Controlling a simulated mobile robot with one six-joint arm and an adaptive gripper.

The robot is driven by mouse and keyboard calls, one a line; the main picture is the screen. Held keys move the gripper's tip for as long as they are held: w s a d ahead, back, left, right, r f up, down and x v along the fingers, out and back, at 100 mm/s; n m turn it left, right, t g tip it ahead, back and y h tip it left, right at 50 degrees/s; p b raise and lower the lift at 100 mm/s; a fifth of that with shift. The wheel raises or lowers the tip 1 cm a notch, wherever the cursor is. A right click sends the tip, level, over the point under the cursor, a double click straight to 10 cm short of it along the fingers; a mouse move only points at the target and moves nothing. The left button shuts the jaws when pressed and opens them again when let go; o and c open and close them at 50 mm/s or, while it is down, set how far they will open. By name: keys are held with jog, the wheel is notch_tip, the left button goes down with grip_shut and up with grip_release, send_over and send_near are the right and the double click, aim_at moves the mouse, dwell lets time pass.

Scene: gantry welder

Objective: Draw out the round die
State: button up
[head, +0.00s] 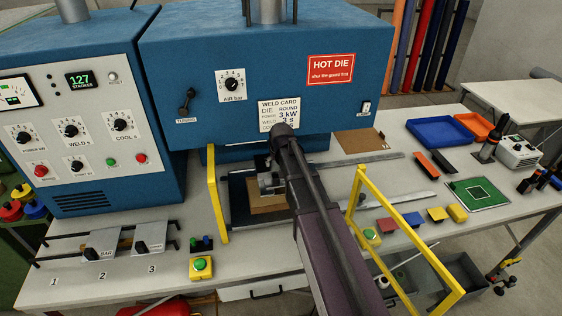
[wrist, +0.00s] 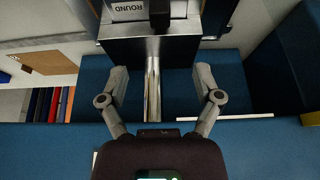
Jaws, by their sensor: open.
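In the wrist view, a dark metallic block with a white label reading ROUND (wrist: 128,10) and a black grip (wrist: 160,14) shows at the top; I take this block to be the round die (wrist: 125,50). My gripper (wrist: 160,82) is open, with one finger on each side of a shiny upright strip below the block.
Yellow guard frames stand left (head: 217,195) and right (head: 365,220) of the press opening. The blue press housing (head: 200,60) is overhead, with a red HOT DIE sign (head: 331,69). A brown sheet (head: 262,208) lies under my gripper. Blue (head: 440,131) and orange (head: 478,126) trays sit right.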

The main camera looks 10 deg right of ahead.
aim_at(275, 176)
jog(key=shift+f, duration=0.1)
jog(key=b+x, duration=1.2)
jog(key=x, duration=0.1)
jog(key=shift+f+b, duration=0.3)
jog(key=shift+b, duration=0.1)
dwell(0.4)
grip_shut()
dwell(0.4)
jog(key=shift+w, duration=0.1)
dwell(0.6)
jog(key=s, duration=2)
dwell(4.0)
